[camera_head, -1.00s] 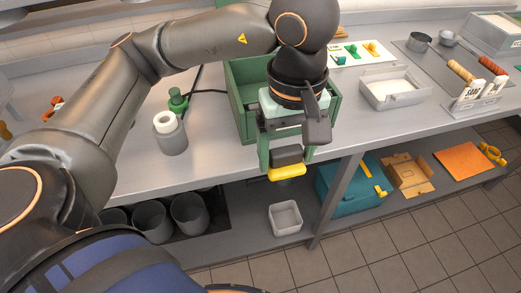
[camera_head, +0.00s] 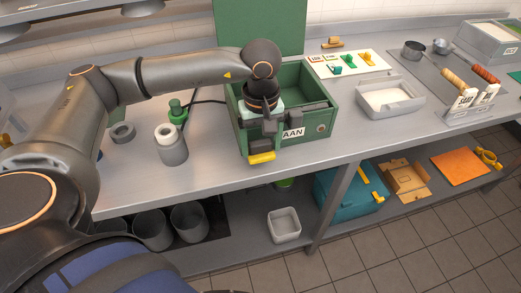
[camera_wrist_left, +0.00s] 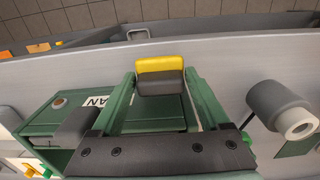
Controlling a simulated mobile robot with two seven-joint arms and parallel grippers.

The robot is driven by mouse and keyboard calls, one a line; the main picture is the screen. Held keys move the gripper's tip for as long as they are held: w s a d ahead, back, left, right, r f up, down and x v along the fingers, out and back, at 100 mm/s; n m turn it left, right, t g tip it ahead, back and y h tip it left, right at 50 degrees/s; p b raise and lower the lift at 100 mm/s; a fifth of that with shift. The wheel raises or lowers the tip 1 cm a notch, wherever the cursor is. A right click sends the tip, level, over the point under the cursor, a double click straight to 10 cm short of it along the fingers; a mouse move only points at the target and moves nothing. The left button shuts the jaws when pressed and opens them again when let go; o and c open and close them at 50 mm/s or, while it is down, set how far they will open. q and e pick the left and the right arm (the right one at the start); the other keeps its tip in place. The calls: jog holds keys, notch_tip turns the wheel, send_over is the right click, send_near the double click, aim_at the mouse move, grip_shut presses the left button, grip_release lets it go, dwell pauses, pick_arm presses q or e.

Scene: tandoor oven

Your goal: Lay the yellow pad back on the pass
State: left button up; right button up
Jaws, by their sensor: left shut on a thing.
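The yellow pad (camera_head: 262,157) is in my left gripper (camera_head: 260,146), at the front of the green box and near the front edge of the pass (camera_head: 215,172). In the left wrist view the pad (camera_wrist_left: 160,64) shows a yellow strip and a dark grey part, between the two green fingers of my left gripper (camera_wrist_left: 160,80). The fingers are shut on it. I cannot tell whether the pad touches the pass. My right gripper is not in view.
The green box (camera_head: 318,120), with "AAN" readable on its label, stands open behind the gripper. A grey cylinder with a white top (camera_head: 171,146) stands left on the pass. A white tray (camera_head: 391,98) stands to the right. A teal case (camera_head: 345,195) is on the lower shelf.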

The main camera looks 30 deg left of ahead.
aim_at(261, 152)
pick_arm(q)
jog(key=shift+a+f+p, duration=0.1)
jog(key=shift+f+p, duration=0.25)
jog(key=shift+f, duration=1.3)
jog(key=shift+f, duration=0.15)
jog(key=o, duration=1.4)
